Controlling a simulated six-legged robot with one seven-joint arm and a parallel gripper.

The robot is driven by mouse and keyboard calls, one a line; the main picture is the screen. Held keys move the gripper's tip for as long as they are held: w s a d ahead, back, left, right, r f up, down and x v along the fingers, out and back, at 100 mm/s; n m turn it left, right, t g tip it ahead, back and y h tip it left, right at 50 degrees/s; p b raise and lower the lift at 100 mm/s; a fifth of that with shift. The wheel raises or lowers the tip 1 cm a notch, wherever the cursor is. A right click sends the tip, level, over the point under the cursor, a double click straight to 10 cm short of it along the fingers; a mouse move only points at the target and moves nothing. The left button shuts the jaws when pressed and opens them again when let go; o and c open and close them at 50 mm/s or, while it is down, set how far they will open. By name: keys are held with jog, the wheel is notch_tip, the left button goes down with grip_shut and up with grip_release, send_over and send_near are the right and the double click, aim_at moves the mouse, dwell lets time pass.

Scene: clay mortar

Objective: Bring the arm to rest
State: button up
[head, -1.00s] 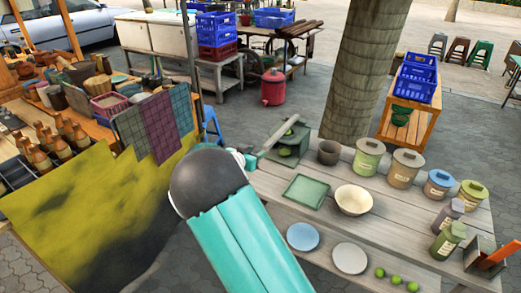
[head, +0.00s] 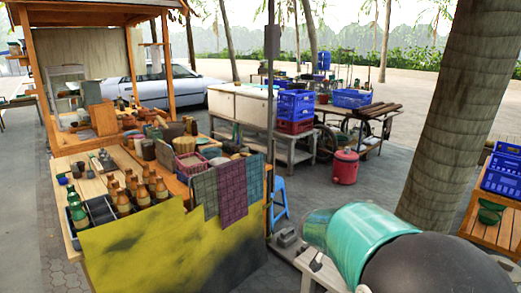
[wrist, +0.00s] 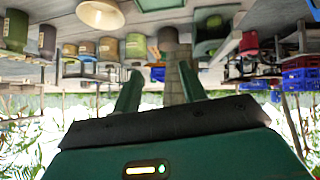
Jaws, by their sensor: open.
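My gripper (wrist: 160,88) shows in the wrist view with its two dark green fingers apart and nothing between them. The wrist picture is upside down, with the worktable's contents along its top. A dark grey-brown clay mortar (wrist: 168,38) stands there beyond the fingers, near a green canister (wrist: 135,45). In the head view my teal arm with its dark joint fills the lower right, and my gripper is hidden or out of frame there.
A pale bowl (wrist: 100,14) and a green box (wrist: 210,30) are on the worktable. In the head view, a stall with a yellow cloth (head: 170,255) and bottles (head: 130,190) stands left. A tree trunk (head: 465,120) and blue crates (head: 505,168) are right. Open paving lies behind.

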jog(key=s+a+r+n+y, duration=0.2)
jog(key=s+a+n+y, duration=0.1)
jog(key=s, duration=0.6)
jog(key=s+a+r+n+y, duration=0.2)
jog(key=s+a+n, duration=0.1)
jog(key=s, duration=0.7)
jog(key=s+a+r+n+y, duration=0.2)
jog(key=s+a+n+y, duration=0.1)
jog(key=s, duration=0.6)
jog(key=shift+s+a+r+y, duration=0.2)
jog(key=shift+a+r+y, duration=0.15)
jog(key=shift+a, duration=0.45)
jog(key=shift+r, duration=0.1)
